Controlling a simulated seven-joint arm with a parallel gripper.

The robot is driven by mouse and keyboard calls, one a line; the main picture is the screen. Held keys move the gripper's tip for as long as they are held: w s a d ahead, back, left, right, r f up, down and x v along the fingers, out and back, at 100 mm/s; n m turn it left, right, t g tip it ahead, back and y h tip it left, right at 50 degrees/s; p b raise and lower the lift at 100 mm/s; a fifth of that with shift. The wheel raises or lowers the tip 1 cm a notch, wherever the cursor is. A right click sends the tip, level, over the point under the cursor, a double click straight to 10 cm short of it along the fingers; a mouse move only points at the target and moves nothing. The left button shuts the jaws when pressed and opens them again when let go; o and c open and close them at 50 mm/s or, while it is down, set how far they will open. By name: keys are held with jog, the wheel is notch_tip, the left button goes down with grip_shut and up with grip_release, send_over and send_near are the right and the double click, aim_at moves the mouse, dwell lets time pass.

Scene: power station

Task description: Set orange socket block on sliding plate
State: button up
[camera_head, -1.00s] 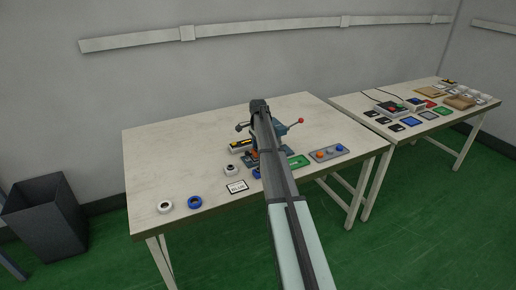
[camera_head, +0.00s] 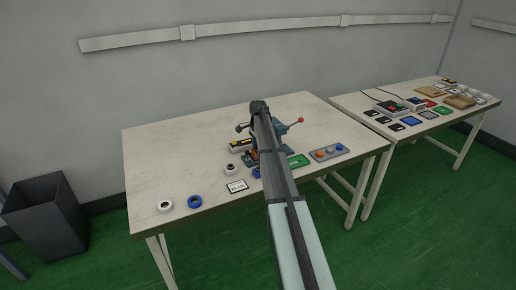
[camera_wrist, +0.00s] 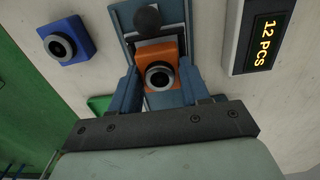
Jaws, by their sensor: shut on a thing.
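The orange socket block (camera_wrist: 172,52), with a dark round socket ringed in light grey, sits between the fingers of my gripper (camera_wrist: 159,70) in the wrist view. The gripper is shut on it. Beneath or just behind the block is a blue-grey fixture with a light plate (camera_wrist: 151,40), seemingly the sliding plate; a dark ball knob stands beyond it. I cannot tell whether the block touches the plate. In the head view my arm hides the gripper and most of the fixture (camera_head: 282,130).
A blue socket block (camera_wrist: 64,40) stands left of the fixture, and a "12 PCS" counter (camera_wrist: 262,40) right of it. A red-knobbed lever (camera_head: 299,121), a grey tray (camera_head: 346,149) and a "BLUE" card (camera_head: 237,187) are on the table. The left tabletop is mostly clear.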

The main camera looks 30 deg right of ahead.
jog(key=shift+f, duration=0.3)
jog(key=o, duration=1.1)
jog(key=shift+o, duration=0.2)
notch_tip(320, 180, up, 14)
